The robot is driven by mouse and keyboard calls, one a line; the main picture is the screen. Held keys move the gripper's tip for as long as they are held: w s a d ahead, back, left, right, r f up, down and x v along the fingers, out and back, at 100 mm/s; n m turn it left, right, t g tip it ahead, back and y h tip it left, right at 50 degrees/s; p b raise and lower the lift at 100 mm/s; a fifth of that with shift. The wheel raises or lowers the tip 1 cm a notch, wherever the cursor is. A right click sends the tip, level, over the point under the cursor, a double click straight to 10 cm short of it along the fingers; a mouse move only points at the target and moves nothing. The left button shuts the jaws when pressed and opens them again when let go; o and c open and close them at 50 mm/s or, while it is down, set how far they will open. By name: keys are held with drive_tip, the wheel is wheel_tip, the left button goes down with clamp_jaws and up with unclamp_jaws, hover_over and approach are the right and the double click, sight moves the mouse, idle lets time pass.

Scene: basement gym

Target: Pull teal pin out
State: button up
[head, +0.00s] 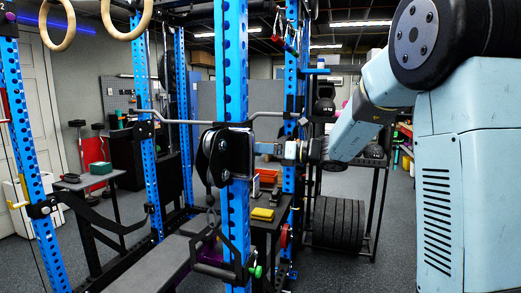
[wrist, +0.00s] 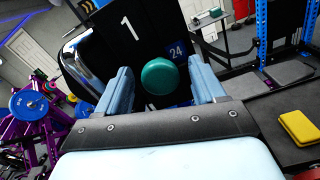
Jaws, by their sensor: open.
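The teal pin's round head (wrist: 164,77) shows in the wrist view, against a black plate marked 1 and 24. Its shaft is hidden behind the head. My gripper (wrist: 163,84) is open, with one pale blue finger on each side of the teal head. A gap shows at the left finger; I cannot tell whether the right finger touches. In the head view my gripper (head: 270,149) reaches left to the black pulley carriage (head: 238,153) on the blue upright (head: 232,70). The teal head cannot be made out there.
A green knob (head: 256,271) sits low on the same upright. A yellow block (head: 262,214) lies on a dark table behind it. A grey bar (head: 180,121) crosses the rack behind the carriage. Weight plates (head: 338,222) stand under a shelf at right.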

drive_tip(key=shift+w+a, duration=0.2)
drive_tip(key=shift+a, duration=0.45)
drive_tip(key=shift+c, duration=0.2)
clamp_jaws()
